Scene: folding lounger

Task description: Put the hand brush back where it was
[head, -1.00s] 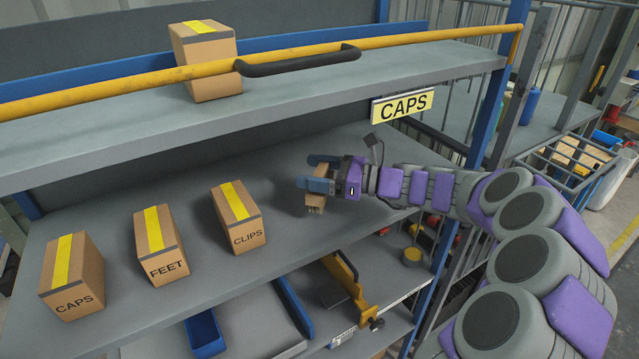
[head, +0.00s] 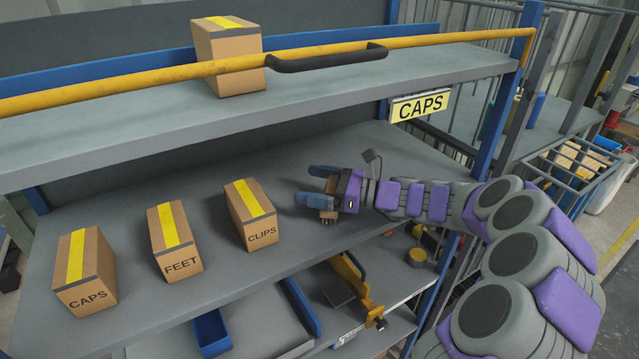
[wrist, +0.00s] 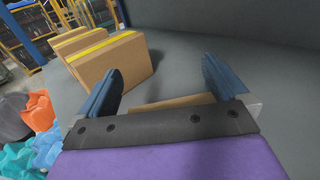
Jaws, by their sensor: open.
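My gripper (head: 317,186) is over the right part of the middle shelf (head: 270,165), right of the CLIPS box. Its two blue fingers are apart. The hand brush shows as a tan wooden block (head: 328,214) low at the gripper, partly hidden by the fingers. In the wrist view, its wooden top (wrist: 172,102) lies between the fingers (wrist: 160,65), close to the palm. The bristles are mostly hidden now. I cannot tell whether the brush touches the shelf or the fingers.
Cartons marked CAPS (head: 85,270), FEET (head: 174,240) and CLIPS (head: 250,214) stand left of my gripper. Another carton (head: 229,55) is on the upper shelf, behind a yellow rail (head: 150,85). A CAPS sign (head: 419,105) hangs at the upper shelf's right end. Shelf behind the cartons is clear.

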